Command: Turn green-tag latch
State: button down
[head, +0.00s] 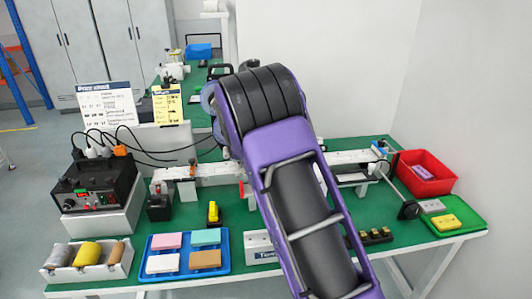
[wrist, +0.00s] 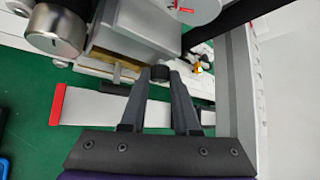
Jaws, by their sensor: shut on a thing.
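In the wrist view my gripper (wrist: 160,78) has its two fingertips closed on a small dark knob (wrist: 160,71), in front of a grey metal block. The knob may be the latch's handle; the fingers cover part of it, and I make out no green tag on it. In the head view my purple and black arm hides the gripper and the middle of the white machine rail (head: 215,172).
A white bar with a red end (wrist: 58,104) lies below the fingers. A large metal knob (wrist: 57,28) is at upper left. On the green table are a blue tray (head: 187,276), a red bin (head: 443,178), a green tray (head: 470,217) and a black control box (head: 95,186).

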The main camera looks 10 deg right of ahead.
jog(key=shift+r+m+y, duration=0.1)
jog(key=shift+m+y, duration=0.2)
jog(key=shift+y, duration=0.1)
dwell(0.4)
jog(key=c, duration=0.7)
grip_release()
jog(key=shift+d, duration=0.1)
jog(key=shift+o, duration=0.2)
jog(key=shift+s, duration=0.1)
jog(key=v, duration=1.7)
jog(key=shift+r, duration=0.3)
